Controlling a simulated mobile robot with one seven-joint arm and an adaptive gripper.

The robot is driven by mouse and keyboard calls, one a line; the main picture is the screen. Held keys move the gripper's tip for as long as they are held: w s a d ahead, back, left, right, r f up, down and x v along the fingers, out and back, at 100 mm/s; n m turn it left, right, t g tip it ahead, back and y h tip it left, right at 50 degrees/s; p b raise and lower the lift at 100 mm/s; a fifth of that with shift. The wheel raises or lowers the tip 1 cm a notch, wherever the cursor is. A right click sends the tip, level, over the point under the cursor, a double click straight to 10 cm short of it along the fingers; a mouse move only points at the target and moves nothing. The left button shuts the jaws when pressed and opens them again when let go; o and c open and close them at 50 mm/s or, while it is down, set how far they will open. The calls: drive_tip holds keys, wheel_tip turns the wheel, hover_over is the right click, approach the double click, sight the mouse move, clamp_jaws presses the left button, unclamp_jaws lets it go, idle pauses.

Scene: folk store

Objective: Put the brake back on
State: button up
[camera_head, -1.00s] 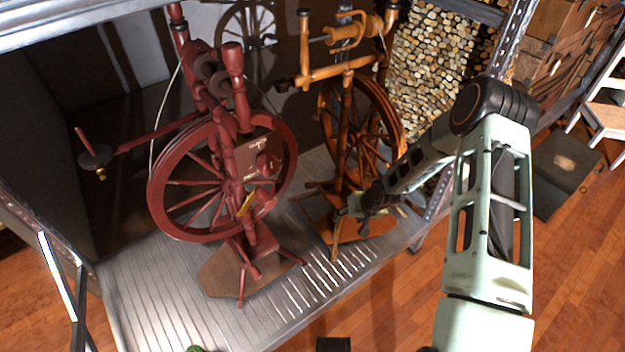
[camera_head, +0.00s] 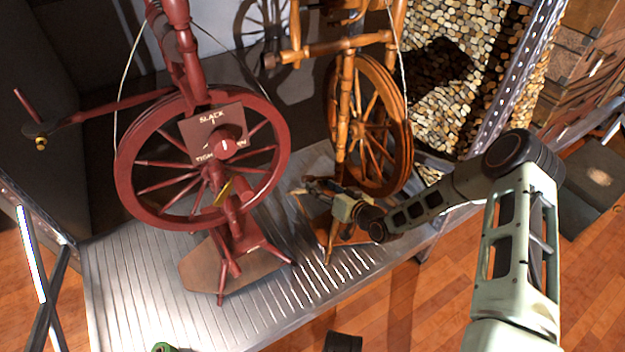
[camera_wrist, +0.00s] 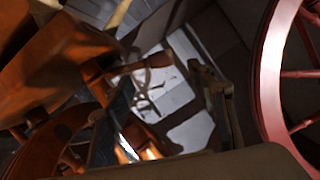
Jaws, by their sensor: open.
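The red spinning wheel (camera_head: 133,180) stands on the metal shelf at the left of the head view. Its plate (camera_head: 202,128) is lettered SLACK at the top and what reads as TIGHT at the lower left; other letters on the right are partly hidden. A round red knob (camera_head: 228,143) with a pale mark sits on the plate. A small yellow piece (camera_head: 223,192) shows below it. My gripper (camera_head: 308,187) is open, right of the red wheel and in front of the orange wheel's lower part, apart from the knob. In the wrist view the red rim (camera_wrist: 273,85) is at the right.
An orange wooden spinning wheel (camera_head: 402,140) stands close behind my gripper. The metal shelf (camera_head: 130,290) has bare room at its front left. A stacked-log backdrop (camera_head: 450,110) and a metal post (camera_head: 515,85) are at the right.

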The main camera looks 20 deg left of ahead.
sight(310, 180)
drive_tip(key=b+x, duration=0.2)
drive_tip(key=x, duration=0.6)
drive_tip(key=shift+w+a+f, duration=0.1)
drive_tip(key=shift+a+f, duration=0.05)
clamp_jaws()
